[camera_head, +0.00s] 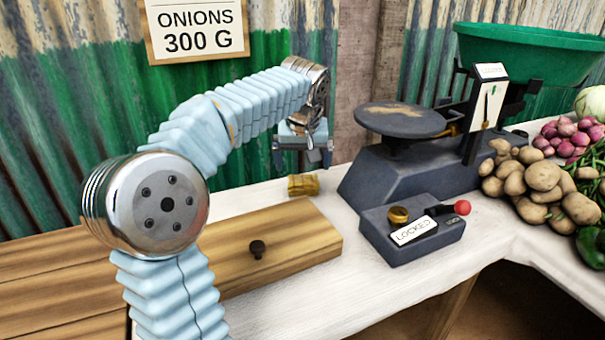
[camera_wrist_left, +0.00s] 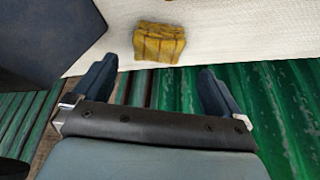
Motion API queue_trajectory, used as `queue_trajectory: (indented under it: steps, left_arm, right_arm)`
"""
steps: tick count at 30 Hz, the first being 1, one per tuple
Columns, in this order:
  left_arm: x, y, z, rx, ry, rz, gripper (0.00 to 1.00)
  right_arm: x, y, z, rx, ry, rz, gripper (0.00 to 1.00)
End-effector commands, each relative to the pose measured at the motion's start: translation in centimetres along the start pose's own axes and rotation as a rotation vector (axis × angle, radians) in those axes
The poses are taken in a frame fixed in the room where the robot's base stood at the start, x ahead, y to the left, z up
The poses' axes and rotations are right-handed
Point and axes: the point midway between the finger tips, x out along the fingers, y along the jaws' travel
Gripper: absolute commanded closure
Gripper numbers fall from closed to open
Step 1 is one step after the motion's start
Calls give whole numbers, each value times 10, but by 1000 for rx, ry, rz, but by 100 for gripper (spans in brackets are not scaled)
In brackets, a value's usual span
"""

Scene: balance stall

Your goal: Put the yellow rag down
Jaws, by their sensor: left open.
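The yellow rag (camera_head: 303,185) is a small folded bundle lying on the white counter, behind the far edge of the wooden board and left of the scale. My left gripper (camera_head: 303,157) is above it, pointing down, with its fingers spread apart and empty. In the left wrist view the rag (camera_wrist_left: 159,43) lies on the white surface beyond the two open fingertips of the gripper (camera_wrist_left: 158,82), apart from both. My right gripper does not show in either view.
The dark scale (camera_head: 390,180) with its round plate (camera_head: 399,119) and green pan (camera_head: 530,52) stands right of the rag. A grey box labelled LOCKED (camera_head: 418,247) sits in front. A wooden board (camera_head: 290,262) with a dark knob lies at left. Potatoes (camera_head: 540,177) and onions (camera_head: 568,138) are at right.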

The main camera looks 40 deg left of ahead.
Motion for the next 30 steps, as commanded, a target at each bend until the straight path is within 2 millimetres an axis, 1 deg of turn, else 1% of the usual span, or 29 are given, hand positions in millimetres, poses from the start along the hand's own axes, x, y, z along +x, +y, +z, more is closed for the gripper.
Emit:
queue_trajectory:
  steps: [1, 3, 6, 9, 30]
  left_arm:
    - [-11, 1, -1, 1, 4, 4, 0]
    - [-22, 1, -1, 1, 4, 4, 0]
    - [-32, 1, -1, 1, 4, 4, 0]
    - [-37, 1, 0, 1, 3, 3, 0]
    - [-38, 1, 0, 2, 4, 5, 0]
  right_arm:
    - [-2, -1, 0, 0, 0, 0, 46]
    - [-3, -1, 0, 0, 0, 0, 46]
    - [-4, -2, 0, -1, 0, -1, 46]
    - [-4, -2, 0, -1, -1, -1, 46]
    - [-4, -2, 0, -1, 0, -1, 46]
